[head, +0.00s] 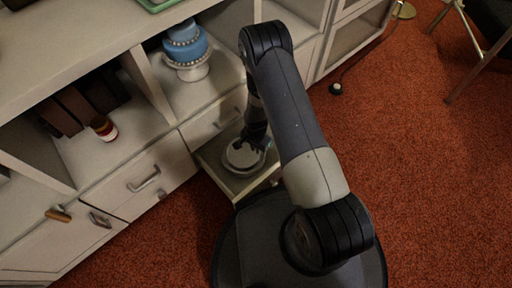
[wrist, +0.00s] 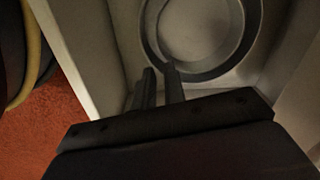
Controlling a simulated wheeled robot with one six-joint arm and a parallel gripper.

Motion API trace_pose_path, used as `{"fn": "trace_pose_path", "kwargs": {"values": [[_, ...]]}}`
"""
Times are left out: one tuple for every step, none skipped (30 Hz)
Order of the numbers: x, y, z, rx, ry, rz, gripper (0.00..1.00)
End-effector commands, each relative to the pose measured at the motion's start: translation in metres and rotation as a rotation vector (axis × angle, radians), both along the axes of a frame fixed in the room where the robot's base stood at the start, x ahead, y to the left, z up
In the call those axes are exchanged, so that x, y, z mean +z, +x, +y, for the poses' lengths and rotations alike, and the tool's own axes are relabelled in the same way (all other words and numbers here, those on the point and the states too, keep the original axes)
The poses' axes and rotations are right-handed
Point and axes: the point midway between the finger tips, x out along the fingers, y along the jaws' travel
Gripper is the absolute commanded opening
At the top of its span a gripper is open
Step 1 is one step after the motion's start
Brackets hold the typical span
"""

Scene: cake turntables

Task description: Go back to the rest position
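My gripper (head: 256,140) is low over an open drawer (head: 212,157), at the end of my bent arm. A round, pale plate-like turntable (head: 241,157) with a dark ring lies in the drawer. In the wrist view the turntable (wrist: 200,30) is just beyond my fingertips (wrist: 160,72), and the right finger overlaps its dark ring. The two fingers are close together with a narrow gap. I cannot tell whether they touch the rim or hold it. My gripper and arm hide part of the turntable and drawer in the head view.
A blue tiered cake (head: 185,45) on a white stand (head: 190,68) is on the shelf above the drawer. A small red-and-white jar (head: 104,128) and dark books (head: 80,106) stand left. Red carpet (head: 430,180) is open at right; chair legs (head: 468,50) are at upper right.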

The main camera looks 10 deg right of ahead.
Motion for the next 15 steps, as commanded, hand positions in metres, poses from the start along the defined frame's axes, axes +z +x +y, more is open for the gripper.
{"fn": "trace_pose_path", "kwargs": {"values": [[0.000, 0.000, 0.000, 0.000, 0.000, 0.000, 0.11], [0.000, 0.000, 0.000, 0.000, 0.000, 0.000, 0.11], [0.000, 0.000, 0.000, 0.000, 0.000, 0.000, 0.11], [0.000, 0.000, 0.000, 0.000, 0.000, 0.000, 0.11], [0.000, 0.000, 0.000, 0.000, 0.000, 0.000, 0.11], [0.000, 0.000, 0.000, 0.000, 0.000, 0.000, 0.11], [0.000, 0.000, 0.000, 0.000, 0.000, 0.000, 0.11], [-0.001, 0.000, 0.000, 0.000, 0.000, 0.000, 0.11], [-0.002, 0.000, 0.000, 0.000, 0.000, 0.000, 0.11], [-0.004, 0.000, 0.000, 0.000, 0.000, 0.000, 0.11], [-0.006, 0.000, 0.000, 0.000, -0.001, 0.001, 0.11], [-0.010, 0.000, 0.000, 0.000, 0.000, 0.001, 0.11], [-0.013, 0.000, 0.000, 0.000, 0.000, 0.001, 0.11], [-0.017, 0.000, 0.000, 0.000, 0.000, 0.001, 0.11], [-0.024, -0.001, 0.000, 0.000, -0.001, 0.002, 0.11]]}}
